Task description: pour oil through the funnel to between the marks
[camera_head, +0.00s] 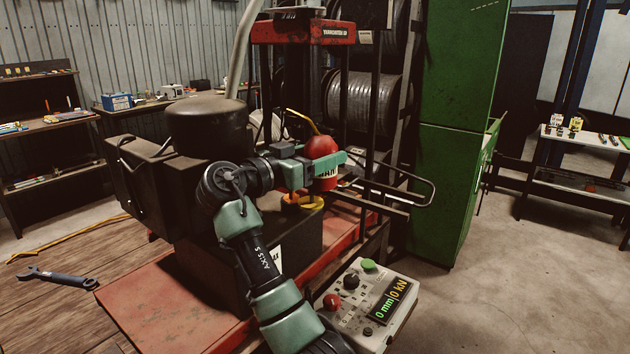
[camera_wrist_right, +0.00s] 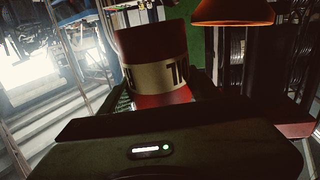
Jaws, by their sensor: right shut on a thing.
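My right gripper (camera_head: 338,163) is shut on a red oil can (camera_head: 320,147) with a pale label band and a thin yellow spout pointing up and left. The can looks roughly upright and is held just above an orange-yellow funnel (camera_head: 302,202) on top of the black tank (camera_head: 272,240). In the right wrist view the can (camera_wrist_right: 153,55) sits between the fingers, and an orange funnel-like shape (camera_wrist_right: 235,12) shows at the top right. No oil stream shows. The level marks cannot be made out. My left gripper is not in view.
A control box (camera_head: 365,305) with buttons and a lit display stands at the front right. A red press frame (camera_head: 305,32) and hose reels (camera_head: 362,100) stand behind the can. A green cabinet (camera_head: 455,120) is to the right. A wrench (camera_head: 55,277) lies at the left.

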